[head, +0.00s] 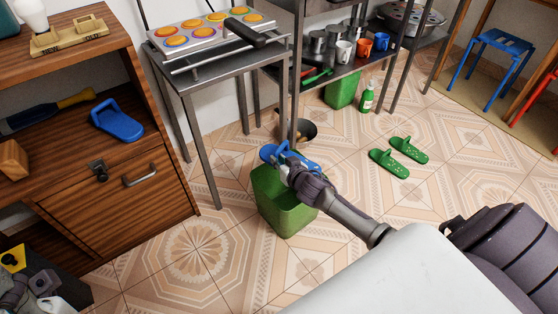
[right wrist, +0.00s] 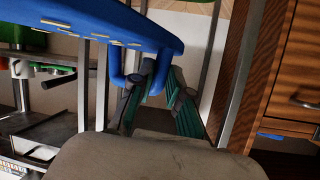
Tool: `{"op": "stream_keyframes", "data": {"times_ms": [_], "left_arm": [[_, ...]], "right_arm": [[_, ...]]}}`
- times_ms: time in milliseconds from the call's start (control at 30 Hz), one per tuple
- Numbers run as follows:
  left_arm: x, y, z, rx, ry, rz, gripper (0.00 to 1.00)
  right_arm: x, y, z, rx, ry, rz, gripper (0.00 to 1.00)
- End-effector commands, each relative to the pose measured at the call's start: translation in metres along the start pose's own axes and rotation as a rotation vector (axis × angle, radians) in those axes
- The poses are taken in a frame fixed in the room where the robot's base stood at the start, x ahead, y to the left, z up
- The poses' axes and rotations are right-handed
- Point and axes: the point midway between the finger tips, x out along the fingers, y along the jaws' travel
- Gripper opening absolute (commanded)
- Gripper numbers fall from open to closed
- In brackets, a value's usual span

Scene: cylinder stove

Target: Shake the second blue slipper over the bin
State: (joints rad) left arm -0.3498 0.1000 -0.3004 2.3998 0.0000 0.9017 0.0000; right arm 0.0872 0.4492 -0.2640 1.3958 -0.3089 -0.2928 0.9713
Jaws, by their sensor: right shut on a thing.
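My right gripper (head: 293,172) is shut on a blue slipper (head: 270,152) over the green bin (head: 282,212) on the tiled floor. The gripper hides part of the slipper. In the right wrist view, the slipper (right wrist: 110,17) is at the top with its sole edge showing, and the gripper's fingers (right wrist: 160,78) close on its strap. Another blue slipper (head: 118,119) lies on the wooden cabinet's open shelf at the left. I cannot see inside the bin. My left gripper is not clearly in view.
Green slippers (head: 390,163) lie on otherwise clear floor to the right.

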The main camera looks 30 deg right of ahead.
Motion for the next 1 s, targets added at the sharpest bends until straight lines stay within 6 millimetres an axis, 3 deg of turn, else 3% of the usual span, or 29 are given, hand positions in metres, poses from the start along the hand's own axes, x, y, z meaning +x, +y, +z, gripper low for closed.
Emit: {"op": "stream_keyframes", "data": {"times_ms": [167,300,333,400,467,567,600,633,700,733,1000], "left_arm": [[0.000,0.000,0.000,0.000,-0.001,0.000,0.42],[0.000,0.000,0.000,0.000,-0.002,0.000,0.42],[-0.001,0.000,0.000,0.000,-0.002,0.000,0.42],[-0.001,0.000,0.000,0.000,-0.001,0.000,0.42],[0.000,0.000,0.000,0.000,-0.001,0.000,0.42],[0.000,0.000,0.001,0.000,-0.004,0.000,0.42],[-0.001,0.000,0.002,0.000,-0.006,0.000,0.42],[-0.002,0.000,0.002,0.000,-0.007,0.000,0.42],[-0.001,0.000,0.001,0.000,-0.005,0.000,0.42],[-0.001,0.000,0.000,0.000,-0.003,0.000,0.42],[-0.001,0.000,0.001,-0.001,-0.005,0.000,0.42]], "right_arm": [[0.000,0.000,-0.001,0.000,0.001,0.000,0.00],[-0.021,-0.007,-0.051,-0.004,0.008,-0.004,0.00],[-0.019,-0.006,-0.045,-0.002,0.000,-0.001,0.00],[-0.004,-0.002,-0.005,0.006,-0.013,0.004,0.00],[0.001,0.000,0.004,0.004,-0.005,0.002,0.00],[-0.016,-0.005,-0.044,-0.007,0.015,-0.005,0.00],[-0.020,-0.007,-0.051,-0.004,0.008,-0.004,0.00],[-0.019,-0.006,-0.045,-0.001,0.000,-0.001,0.00],[-0.004,-0.002,-0.005,0.006,-0.014,0.004,0.00],[0.000,-0.001,0.003,0.005,-0.010,0.004,0.00],[0.000,0.000,0.000,0.000,0.001,0.000,0.00]]}}
